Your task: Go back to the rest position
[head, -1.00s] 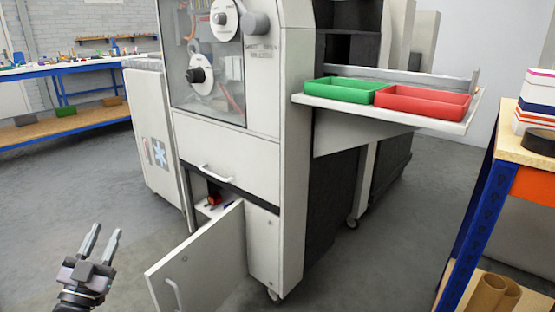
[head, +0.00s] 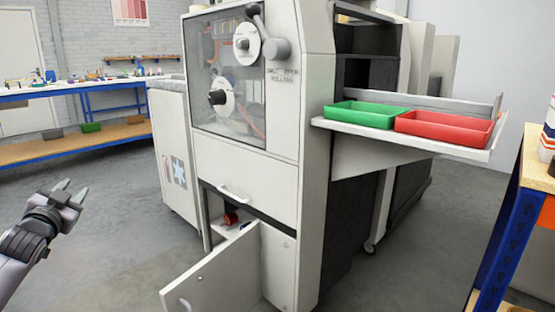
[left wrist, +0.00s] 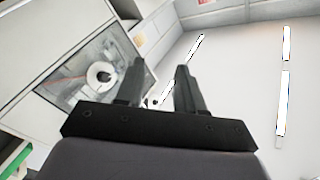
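My left gripper (head: 72,190) is at the left of the head view, raised above the floor and apart from the machine. In the left wrist view its two fingers (left wrist: 160,85) stand apart with nothing between them. My right gripper is in neither view. The white machine (head: 250,160) stands in the middle, with a clear window and rollers on its front. Its lower cabinet door (head: 215,275) hangs open, and a small red item (head: 231,218) shows inside. The machine window also shows in the left wrist view (left wrist: 85,75).
A green tray (head: 366,115) and a red tray (head: 445,128) sit on the machine's side shelf. A blue-legged table (head: 500,230) stands at the right edge. A workbench (head: 90,88) with small items is at the back left. Floor between is clear.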

